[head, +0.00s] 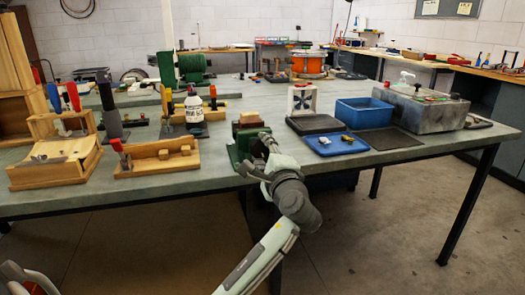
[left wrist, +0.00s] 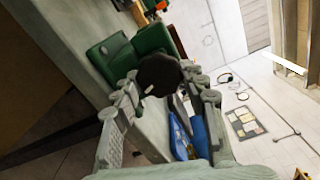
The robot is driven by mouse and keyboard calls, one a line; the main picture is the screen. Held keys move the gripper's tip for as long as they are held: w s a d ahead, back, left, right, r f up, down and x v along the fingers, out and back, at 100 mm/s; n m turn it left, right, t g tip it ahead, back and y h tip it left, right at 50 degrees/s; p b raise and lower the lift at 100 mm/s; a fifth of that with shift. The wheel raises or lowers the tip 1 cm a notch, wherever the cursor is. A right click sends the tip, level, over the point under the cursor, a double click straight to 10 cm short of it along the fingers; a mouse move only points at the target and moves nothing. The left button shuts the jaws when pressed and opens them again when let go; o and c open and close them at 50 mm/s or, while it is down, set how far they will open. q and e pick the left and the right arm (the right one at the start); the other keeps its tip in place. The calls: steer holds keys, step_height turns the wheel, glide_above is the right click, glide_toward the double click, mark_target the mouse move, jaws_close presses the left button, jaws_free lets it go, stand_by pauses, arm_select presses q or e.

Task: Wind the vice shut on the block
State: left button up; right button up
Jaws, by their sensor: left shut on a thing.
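The green vice (head: 234,153) stands at the front edge of the bench. A brown wooden block (head: 249,119) sits at its top, behind my gripper. My left gripper (head: 268,150) is at the front of the vice. In the left wrist view, the vice's green body (left wrist: 110,58) lies beyond the fingers. A dark round handle (left wrist: 158,75) sits between the fingertips of my left gripper (left wrist: 158,88), which is shut on it. The gripper partly hides the vice in the head view, and I cannot tell whether the jaws touch the block. My right gripper is not in view.
A wooden fixture (head: 160,160) stands left of the vice, with a white bottle (head: 194,108) behind it. A blue tray (head: 336,144) and a blue bin (head: 364,112) lie to the right. The grey bench top (head: 215,165) is bare just left of the vice.

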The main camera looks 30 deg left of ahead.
arm_select(q)
steer(key=m, duration=0.4)
steer(key=shift+d+f+m, duration=0.1)
steer(key=shift+f+m, duration=0.2)
steer(key=shift+m, duration=0.1)
steer(key=m, duration=0.3)
steer(key=shift+s+m, duration=0.1)
steer(key=shift+m, duration=0.2)
steer(key=m, duration=0.3)
steer(key=shift+f+m, duration=0.1)
steer(key=shift+m, duration=0.2)
steer(key=shift+s+m, duration=0.1)
steer(key=shift+m, duration=1.8)
steer(key=o, duration=1.2)
steer(key=shift+r, duration=0.2)
steer(key=shift+c, duration=0.2)
steer(key=v, duration=1.1)
steer(key=shift+s+d, duration=0.25)
steer(key=shift+s, duration=0.1)
